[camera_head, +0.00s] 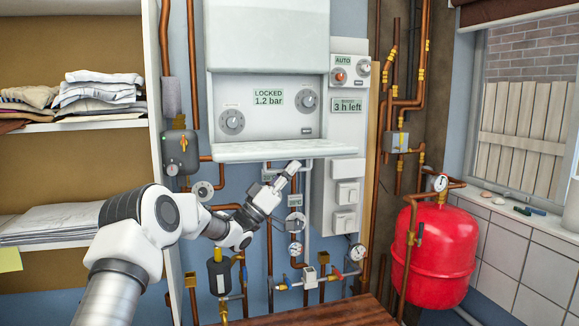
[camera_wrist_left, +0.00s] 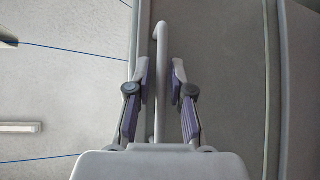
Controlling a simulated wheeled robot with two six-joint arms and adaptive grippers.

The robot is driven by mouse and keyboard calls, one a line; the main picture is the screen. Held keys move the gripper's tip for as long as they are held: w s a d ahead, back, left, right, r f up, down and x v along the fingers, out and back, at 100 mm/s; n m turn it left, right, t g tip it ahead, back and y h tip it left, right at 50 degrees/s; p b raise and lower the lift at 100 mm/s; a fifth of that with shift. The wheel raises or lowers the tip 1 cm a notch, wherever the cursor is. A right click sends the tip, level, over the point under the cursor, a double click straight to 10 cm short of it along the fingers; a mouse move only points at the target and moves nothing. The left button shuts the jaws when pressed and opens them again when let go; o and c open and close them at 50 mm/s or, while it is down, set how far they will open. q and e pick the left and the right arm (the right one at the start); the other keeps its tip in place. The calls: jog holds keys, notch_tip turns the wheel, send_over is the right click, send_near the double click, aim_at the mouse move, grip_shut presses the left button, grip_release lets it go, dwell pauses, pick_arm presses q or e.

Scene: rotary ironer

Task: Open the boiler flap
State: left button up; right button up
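The white boiler (camera_head: 267,38) hangs on the wall in the head view. Its flap (camera_head: 285,151) is folded down and juts out flat below the exposed control panel, whose display (camera_head: 268,97) reads LOCKED 1.2 bar. My left gripper (camera_head: 292,168) is just below the flap's front edge, and its fingers are small and partly unclear there. In the left wrist view the left gripper (camera_wrist_left: 163,82) is open, its fingers on either side of a pale handle bar (camera_wrist_left: 159,60), with a narrow gap on at least the right side. My right gripper is not in view.
Shelves with folded cloths (camera_head: 98,92) stand at the left. Copper pipes, valves and gauges (camera_head: 295,249) fill the wall below the boiler. A switch column (camera_head: 346,165) is right of the flap, and a red tank (camera_head: 437,255) stands further right. A wooden surface (camera_head: 325,312) is below.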

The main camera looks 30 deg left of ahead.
aim_at(290, 158)
pick_arm(q)
jog(key=shift+f, duration=0.1)
grip_shut()
jog(key=shift+s+d+r+n+t+y, duration=0.15)
jog(key=shift+r+n+t+y, duration=0.25)
jog(key=shift+r+n+y, duration=1.45)
jog(key=shift+f+n+y, duration=0.15)
jog(key=shift+n+y, duration=0.1)
jog(key=shift+n, duration=0.1)
grip_release()
jog(key=shift+f, duration=0.1)
